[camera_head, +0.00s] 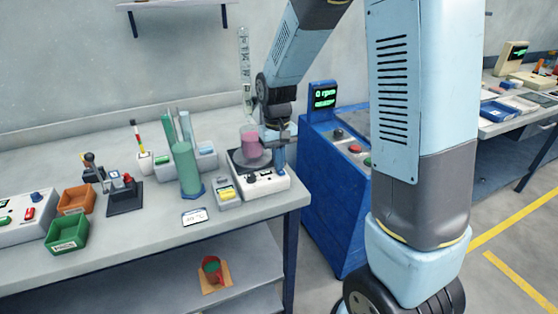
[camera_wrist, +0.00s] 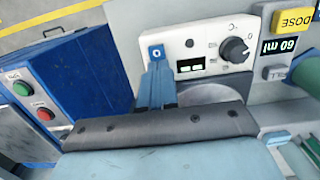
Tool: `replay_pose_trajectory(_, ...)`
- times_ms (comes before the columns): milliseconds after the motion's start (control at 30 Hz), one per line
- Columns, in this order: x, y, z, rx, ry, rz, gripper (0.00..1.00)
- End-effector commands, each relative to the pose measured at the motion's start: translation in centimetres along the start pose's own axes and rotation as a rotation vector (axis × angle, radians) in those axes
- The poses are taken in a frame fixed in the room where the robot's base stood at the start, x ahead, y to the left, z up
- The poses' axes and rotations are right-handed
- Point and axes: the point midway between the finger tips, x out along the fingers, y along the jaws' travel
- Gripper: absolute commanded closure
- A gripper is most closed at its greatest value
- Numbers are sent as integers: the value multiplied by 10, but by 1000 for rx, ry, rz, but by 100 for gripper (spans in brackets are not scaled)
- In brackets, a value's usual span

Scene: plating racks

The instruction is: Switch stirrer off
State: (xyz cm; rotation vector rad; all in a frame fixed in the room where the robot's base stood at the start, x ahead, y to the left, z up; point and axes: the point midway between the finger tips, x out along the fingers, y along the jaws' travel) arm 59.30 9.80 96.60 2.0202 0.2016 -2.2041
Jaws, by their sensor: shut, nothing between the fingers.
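The stirrer is a white box (camera_head: 262,184) at the table's right front corner, with a beaker of pink liquid (camera_head: 250,138) on its round plate. In the wrist view its front panel (camera_wrist: 205,30) shows a blue switch (camera_wrist: 156,53) with a white mark, a small dark window with pale green lights (camera_wrist: 190,65) and a dark knob (camera_wrist: 235,50). My gripper (camera_wrist: 158,68) is shut and empty. Its blue fingertips are right at the lower edge of the blue switch; I cannot tell whether they touch it. In the head view my gripper (camera_head: 279,158) is at the stirrer's right side.
A dosing unit (camera_head: 227,193) with a yellow button stands left of the stirrer, beside a tall green cylinder (camera_head: 188,170). A blue cabinet (camera_head: 325,210) with red and green buttons stands to the right. A small label card (camera_head: 194,217) lies in front on the table.

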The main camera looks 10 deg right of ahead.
Motion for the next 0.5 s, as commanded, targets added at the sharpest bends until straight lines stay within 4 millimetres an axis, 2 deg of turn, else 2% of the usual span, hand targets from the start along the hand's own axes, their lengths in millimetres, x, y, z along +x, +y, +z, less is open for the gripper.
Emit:
replay_pose_trajectory(33,11,-6,12,-7,-33,-4,100)
replay_pose_trajectory(500,10,-6,18,-7,-43,-4,100)
